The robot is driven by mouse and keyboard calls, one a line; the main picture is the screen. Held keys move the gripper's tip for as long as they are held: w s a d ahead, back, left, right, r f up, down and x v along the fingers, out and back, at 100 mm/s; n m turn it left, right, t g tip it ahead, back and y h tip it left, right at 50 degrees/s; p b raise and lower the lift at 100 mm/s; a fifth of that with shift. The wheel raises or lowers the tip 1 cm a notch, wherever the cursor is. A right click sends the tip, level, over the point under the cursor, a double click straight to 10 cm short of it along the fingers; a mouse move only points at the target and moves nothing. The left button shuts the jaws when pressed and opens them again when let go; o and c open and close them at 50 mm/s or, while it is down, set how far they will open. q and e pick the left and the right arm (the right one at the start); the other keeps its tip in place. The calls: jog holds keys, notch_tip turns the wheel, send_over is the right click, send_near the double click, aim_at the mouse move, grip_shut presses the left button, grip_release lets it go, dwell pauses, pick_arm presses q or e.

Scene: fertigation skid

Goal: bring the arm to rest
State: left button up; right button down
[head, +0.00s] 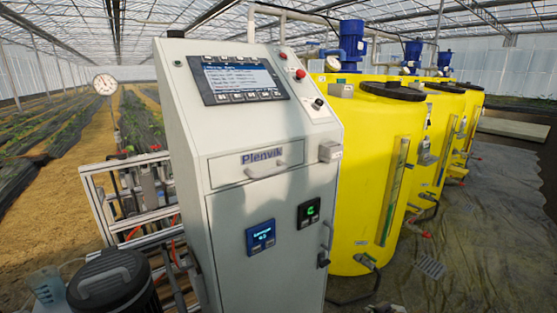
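Neither of my grippers shows clearly in the head view, and I cannot make out either arm. The grey control cabinet (235,150) labelled Plenvik stands upright in the middle. Its sloped top panel carries a lit screen (238,79) with lines of text, a red button (300,74) and a black knob (318,103). Its front has a drawer-like panel with a handle (266,172), and lower down a blue display (261,236) and a small dark display with green digits (309,212).
Several yellow tanks (365,170) with black lids and blue motors (351,41) stand close to the cabinet's right. A pipe frame (128,195) and a round gauge (105,84) are at left. A dark round-topped object (110,280) and clear jug (47,287) sit lower left. Floor at right (490,240) looks mostly open.

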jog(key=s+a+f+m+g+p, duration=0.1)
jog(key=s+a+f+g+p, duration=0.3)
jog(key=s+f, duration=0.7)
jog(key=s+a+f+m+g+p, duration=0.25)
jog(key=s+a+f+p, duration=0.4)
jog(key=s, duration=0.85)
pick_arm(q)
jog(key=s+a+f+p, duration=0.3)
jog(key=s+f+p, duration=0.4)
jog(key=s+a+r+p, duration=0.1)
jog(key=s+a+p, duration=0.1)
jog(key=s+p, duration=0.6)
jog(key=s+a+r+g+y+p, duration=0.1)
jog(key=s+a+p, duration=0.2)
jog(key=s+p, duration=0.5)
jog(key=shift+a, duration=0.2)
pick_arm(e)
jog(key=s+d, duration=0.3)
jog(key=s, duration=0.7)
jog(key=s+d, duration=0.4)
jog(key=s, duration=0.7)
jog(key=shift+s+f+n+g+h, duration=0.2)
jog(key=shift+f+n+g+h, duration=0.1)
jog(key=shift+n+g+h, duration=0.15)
